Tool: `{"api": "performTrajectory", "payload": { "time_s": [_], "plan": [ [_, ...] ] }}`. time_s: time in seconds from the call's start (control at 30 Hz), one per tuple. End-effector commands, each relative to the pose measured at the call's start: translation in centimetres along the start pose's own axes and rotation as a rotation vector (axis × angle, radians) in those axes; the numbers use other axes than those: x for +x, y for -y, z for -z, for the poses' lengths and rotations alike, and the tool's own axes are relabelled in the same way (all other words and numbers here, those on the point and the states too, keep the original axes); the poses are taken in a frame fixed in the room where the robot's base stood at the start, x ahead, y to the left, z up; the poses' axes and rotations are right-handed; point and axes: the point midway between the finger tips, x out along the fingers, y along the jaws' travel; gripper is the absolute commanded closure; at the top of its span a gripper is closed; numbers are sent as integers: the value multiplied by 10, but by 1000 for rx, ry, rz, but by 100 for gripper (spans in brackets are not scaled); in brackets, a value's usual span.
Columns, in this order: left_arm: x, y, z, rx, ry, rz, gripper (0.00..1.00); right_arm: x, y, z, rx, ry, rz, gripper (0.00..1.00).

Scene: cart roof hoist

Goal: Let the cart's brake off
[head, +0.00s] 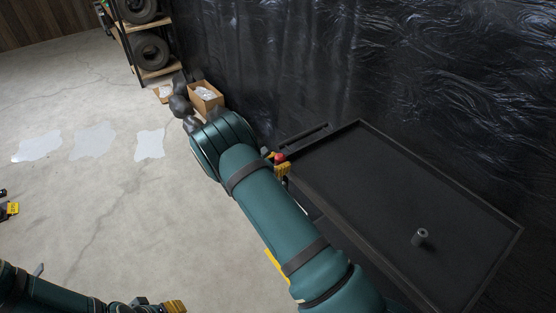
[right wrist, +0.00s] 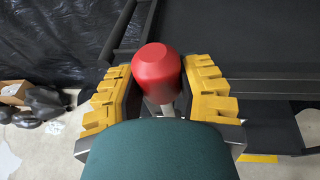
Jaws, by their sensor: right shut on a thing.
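The black cart (head: 440,175) stands at the right, its flat top edged by a raised rim, with a bar at its far left end.
A small grey cylinder (head: 419,237) stands on the cart top. Black plastic sheeting (head: 400,60) hangs close behind the cart. A cardboard box (head: 206,97), dark rounded objects (head: 181,105) and a tyre shelf (head: 150,72) are at the back. The concrete floor (head: 120,205) at left is mostly open.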

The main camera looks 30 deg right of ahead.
Motion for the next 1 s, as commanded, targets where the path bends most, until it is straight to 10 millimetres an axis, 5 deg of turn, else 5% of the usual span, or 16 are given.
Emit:
{"api": "performTrajectory", "payload": {
  "time_s": [0.43,0.47,0.53,1.0],
  "plan": [
    [0,0,0,0,-1,0,53,1,3,1,-13,-3,6,100],
    [0,0,0,0,-1,0,53,1,3,1,-13,-3,6,53],
    [-1,0,0,0,-1,0,53,1,3,1,-13,-3,6,30],
    [-1,0,0,0,0,0,53,-13,1,1,-11,-4,1,30]
  ]
}}
